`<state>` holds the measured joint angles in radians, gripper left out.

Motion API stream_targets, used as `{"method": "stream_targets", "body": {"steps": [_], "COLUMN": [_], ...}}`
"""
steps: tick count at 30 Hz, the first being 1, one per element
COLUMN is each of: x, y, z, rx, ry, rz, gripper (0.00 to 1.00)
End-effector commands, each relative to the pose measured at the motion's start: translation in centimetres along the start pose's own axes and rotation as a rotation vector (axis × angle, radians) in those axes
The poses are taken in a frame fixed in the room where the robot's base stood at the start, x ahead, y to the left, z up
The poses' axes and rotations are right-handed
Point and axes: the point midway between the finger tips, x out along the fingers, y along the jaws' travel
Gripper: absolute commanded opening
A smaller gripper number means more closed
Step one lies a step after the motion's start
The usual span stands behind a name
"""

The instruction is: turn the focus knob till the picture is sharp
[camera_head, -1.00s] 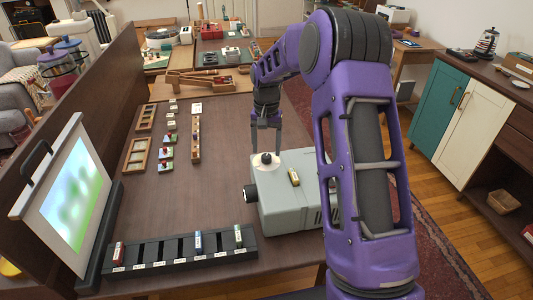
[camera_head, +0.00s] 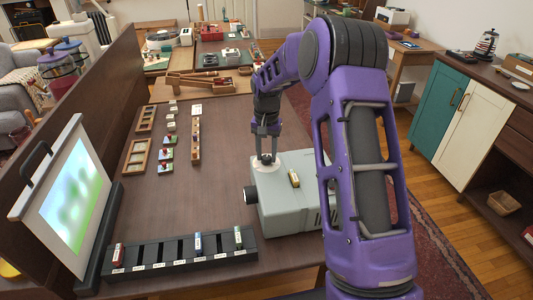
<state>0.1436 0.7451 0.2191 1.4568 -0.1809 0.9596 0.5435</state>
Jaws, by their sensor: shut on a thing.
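The projector (camera_head: 288,205) is a pale grey-green box on the brown table, with a dark lens (camera_head: 250,195) on its left side. The focus knob (camera_head: 267,165) is on its top near the back left corner, with a pale round base; its upper part is mostly hidden by the fingers. My gripper (camera_head: 267,156) points down and is shut on the knob. The screen (camera_head: 72,198) stands at the left and shows a blurred green, white and pale blue picture.
A black slotted rack (camera_head: 180,257) with a few coloured slides stands in front of the projector. Wooden frames (camera_head: 135,156) and small slides lie behind on the table. The table between screen and projector is clear.

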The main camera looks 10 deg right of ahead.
Motion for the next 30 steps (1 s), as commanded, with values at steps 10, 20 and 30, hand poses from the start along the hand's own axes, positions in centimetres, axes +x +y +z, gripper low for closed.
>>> {"method": "stream_targets", "body": {"steps": [10,20,30], "x": [-0.12,-0.18,-0.19], "y": [0.00,-0.03,-0.05], "z": [-0.01,-0.01,-0.02], "rx": [-0.055,-0.285,-0.558], "ry": [0.000,0.000,0.001], "rz": [0.000,0.000,0.000], "gripper": [0.00,0.00,0.00]}}
